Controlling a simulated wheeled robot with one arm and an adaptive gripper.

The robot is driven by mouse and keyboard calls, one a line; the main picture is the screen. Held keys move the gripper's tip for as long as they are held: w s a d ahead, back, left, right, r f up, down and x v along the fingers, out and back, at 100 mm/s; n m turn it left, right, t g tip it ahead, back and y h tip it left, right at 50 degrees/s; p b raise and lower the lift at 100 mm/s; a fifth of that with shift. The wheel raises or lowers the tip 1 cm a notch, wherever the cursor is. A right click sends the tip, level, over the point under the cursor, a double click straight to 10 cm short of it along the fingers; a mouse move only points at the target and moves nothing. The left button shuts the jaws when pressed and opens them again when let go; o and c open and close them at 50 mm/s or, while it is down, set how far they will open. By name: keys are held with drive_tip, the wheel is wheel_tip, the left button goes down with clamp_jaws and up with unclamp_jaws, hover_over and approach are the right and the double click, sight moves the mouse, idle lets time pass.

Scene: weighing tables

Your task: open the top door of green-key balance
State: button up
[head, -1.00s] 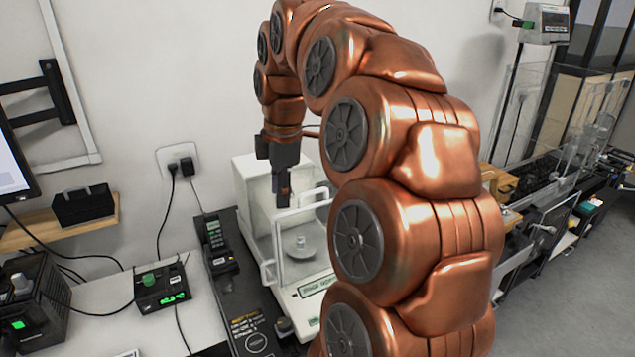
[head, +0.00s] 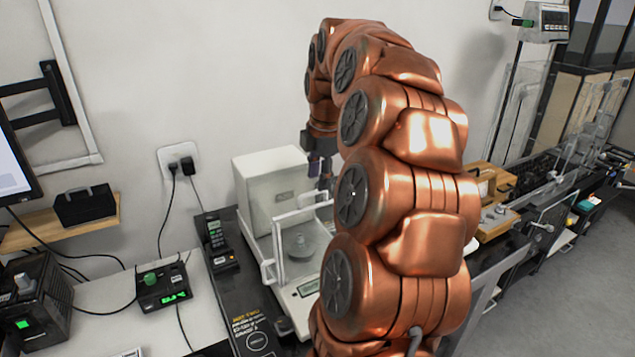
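A white balance (head: 262,180) with a tall rear housing and a glass weighing chamber stands left of my arm in the head view. Its round pan (head: 300,246) shows inside the chamber. A white bar handle (head: 300,214) runs along the chamber's top, and another white handle (head: 268,270) is on its left side. The front panel (head: 307,288) has a green-edged label; I cannot make out its keys. Whether the top door is open is unclear. My gripper (head: 322,178) is at the right of the rear housing, near the top handle's right end. My arm partly hides it, and its fingers are unclear.
A small black terminal (head: 217,240) stands left of the balance. A black box with a green knob and lit display (head: 163,288) sits on the white table further left. A wooden block (head: 492,180) is right of my arm. The wall is close behind.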

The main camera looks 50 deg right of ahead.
sight(317, 193)
drive_tip(key=shift+w+f+p, duration=0.15)
drive_tip(key=shift+f+p, duration=0.05)
drive_tip(key=shift+f, duration=0.6)
drive_tip(key=shift+w+f+p, duration=0.15)
drive_tip(key=shift+f, duration=0.6)
drive_tip(key=shift+c, duration=0.3)
clamp_jaws()
